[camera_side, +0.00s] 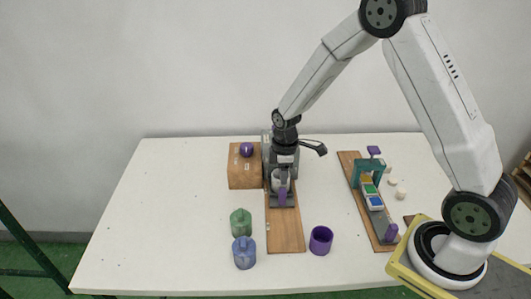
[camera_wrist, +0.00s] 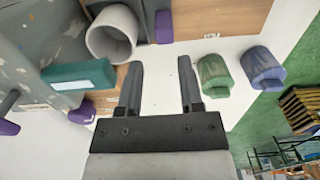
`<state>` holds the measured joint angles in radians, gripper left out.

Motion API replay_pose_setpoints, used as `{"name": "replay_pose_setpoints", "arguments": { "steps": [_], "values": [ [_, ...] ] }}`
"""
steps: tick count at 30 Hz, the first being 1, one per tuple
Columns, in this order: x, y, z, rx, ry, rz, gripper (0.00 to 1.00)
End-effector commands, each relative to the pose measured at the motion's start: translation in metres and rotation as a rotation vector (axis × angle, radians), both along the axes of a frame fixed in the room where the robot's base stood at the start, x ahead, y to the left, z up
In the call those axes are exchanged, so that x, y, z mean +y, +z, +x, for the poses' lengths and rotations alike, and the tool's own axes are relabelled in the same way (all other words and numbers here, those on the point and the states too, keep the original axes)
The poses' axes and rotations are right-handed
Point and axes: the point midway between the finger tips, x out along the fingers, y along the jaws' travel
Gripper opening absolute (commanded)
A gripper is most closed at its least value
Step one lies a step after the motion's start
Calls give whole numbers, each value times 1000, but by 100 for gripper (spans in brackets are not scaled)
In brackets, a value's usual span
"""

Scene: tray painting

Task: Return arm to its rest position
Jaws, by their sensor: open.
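My gripper (camera_wrist: 159,75) is open in the wrist view, with two dark fingers apart and nothing held between them. White tabletop shows between the fingers. In the side view my arm reaches down from the upper right to a grey fixture (camera_side: 268,160) near the middle of the table (camera_side: 130,215); my fingers cannot be made out clearly against it. A pale grey cup (camera_wrist: 112,34) sits by the fixture, left of my fingers in the wrist view.
A green bottle (camera_side: 240,222) and a blue bottle (camera_side: 244,254) stand left of a wooden board (camera_side: 285,235). A purple cup (camera_side: 320,240) stands to its right. A wooden block (camera_side: 240,175) carries a purple ball (camera_side: 246,149). Another board (camera_side: 380,240) holds a teal frame (camera_side: 368,170).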

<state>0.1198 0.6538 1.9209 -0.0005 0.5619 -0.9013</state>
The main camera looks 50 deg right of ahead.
Motion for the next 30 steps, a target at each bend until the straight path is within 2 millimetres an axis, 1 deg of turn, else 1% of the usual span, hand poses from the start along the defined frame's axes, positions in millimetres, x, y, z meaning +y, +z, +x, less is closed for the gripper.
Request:
{"name": "replay_pose_setpoints", "arguments": {
  "steps": [5, 11, 14, 21, 27, 30],
  "values": [
    [4, 8, -5, -12, -36, -1, 47],
    [13, 29, -23, -49, -155, 0, 47],
    [20, 43, -37, -76, -240, 4, 47],
    [35, 70, -78, -138, -462, 29, 47],
    [45, 84, -112, -183, -636, 60, 47],
    [48, 88, -125, -201, -701, 76, 47]
  ]
}}
